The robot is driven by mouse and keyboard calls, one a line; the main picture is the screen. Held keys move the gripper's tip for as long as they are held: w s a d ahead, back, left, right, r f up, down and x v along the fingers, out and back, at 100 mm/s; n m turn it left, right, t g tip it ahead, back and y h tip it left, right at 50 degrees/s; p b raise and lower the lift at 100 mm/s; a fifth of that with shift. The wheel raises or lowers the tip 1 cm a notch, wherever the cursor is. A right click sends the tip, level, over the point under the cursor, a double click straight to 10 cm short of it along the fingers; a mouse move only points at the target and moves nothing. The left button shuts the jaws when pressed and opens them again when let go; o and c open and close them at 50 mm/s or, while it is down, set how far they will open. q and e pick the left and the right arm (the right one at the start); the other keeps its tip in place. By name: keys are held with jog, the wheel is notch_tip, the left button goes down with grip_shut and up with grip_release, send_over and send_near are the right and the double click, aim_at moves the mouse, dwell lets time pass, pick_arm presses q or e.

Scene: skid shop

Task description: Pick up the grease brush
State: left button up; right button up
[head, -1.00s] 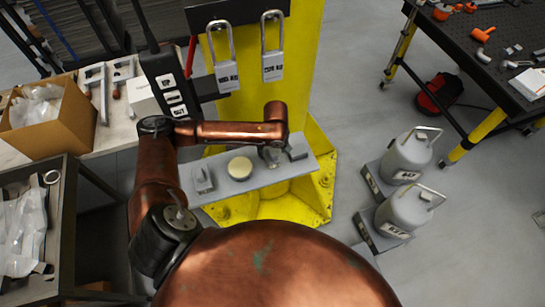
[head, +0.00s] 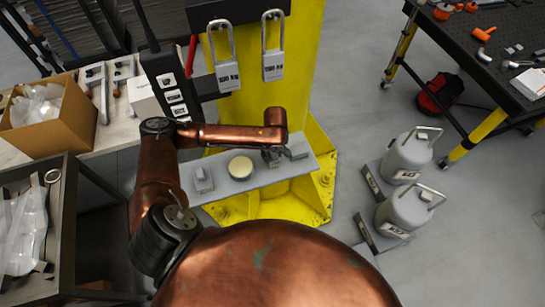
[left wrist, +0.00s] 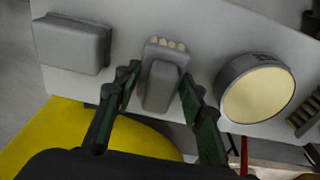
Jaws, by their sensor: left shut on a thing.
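The grease brush (left wrist: 160,88) is a small grey block-like piece with a row of cream bristle tips at its far end. It shows in the left wrist view against the pale grey shelf plate (left wrist: 210,25). My left gripper (left wrist: 162,95) has one dark green-padded finger on each side of it and is shut on it. In the head view my left gripper (head: 271,156) is at the right part of the shelf plate (head: 268,177), and the hand mostly hides the brush. I cannot tell whether the brush is clear of the plate. My right gripper is not in view.
A round tin with a cream top (head: 240,168) stands close beside the gripper. A grey block (head: 298,147) is on its other side. Another small grey item (head: 203,180) sits at the plate's left end.

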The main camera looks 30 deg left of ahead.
pick_arm(q)
jog(key=c, duration=0.3)
jog(key=shift+r, duration=0.1)
jog(key=shift+r, duration=0.45)
notch_tip(320, 180, up, 2)
jog(key=shift+r, duration=0.2)
jog(key=s+a+r, duration=0.1)
jog(key=s+r, duration=0.8)
jog(key=s, duration=0.5)
jog(key=shift+r+p, duration=0.3)
